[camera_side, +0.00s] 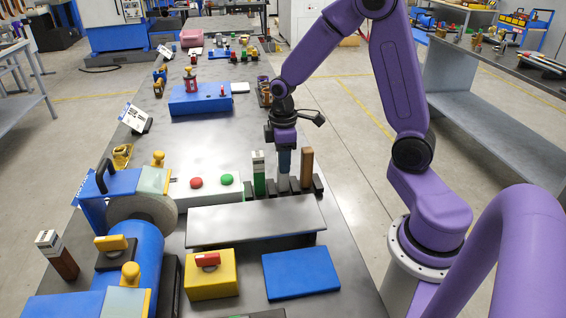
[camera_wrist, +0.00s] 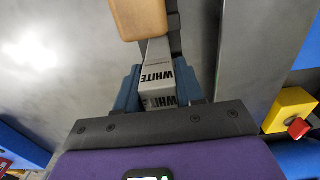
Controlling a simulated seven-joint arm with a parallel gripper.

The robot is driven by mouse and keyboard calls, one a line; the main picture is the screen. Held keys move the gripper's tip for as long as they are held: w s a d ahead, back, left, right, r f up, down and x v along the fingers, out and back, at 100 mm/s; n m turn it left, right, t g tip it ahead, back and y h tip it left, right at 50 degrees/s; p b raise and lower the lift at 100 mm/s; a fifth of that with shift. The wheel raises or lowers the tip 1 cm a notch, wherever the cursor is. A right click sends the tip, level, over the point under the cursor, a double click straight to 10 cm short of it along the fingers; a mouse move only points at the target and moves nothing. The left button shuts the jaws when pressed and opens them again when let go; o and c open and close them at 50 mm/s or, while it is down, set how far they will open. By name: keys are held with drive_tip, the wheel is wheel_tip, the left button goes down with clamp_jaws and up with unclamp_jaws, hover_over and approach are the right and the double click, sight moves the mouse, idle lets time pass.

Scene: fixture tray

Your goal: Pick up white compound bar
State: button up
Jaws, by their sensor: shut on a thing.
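The white compound bar (camera_wrist: 157,65) is a pale grey-white block with "WHITE" printed on it. It stands between the blue fingers of my gripper (camera_wrist: 160,88), which are shut on it. In the side view my gripper (camera_side: 284,160) points straight down over the black slotted rack (camera_side: 318,184). The lower part of the white compound bar (camera_side: 283,183) shows below the fingers, upright at the rack; whether its bottom touches the rack is hard to tell.
A green bar with a white label (camera_side: 259,176) stands close left of my gripper, and a tan-brown bar (camera_side: 306,168) close right. A grey raised plate (camera_side: 255,218) lies in front. A grinder (camera_side: 130,215) and button box (camera_side: 208,184) are at left.

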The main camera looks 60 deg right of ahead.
drive_tip(key=shift+r, duration=0.7)
drive_tip(key=s+a+r, duration=0.2)
drive_tip(key=s+r, duration=0.9)
drive_tip(key=s, duration=0.2)
drive_tip(key=shift+s+r, duration=0.15)
drive_tip(key=shift+s, duration=0.25)
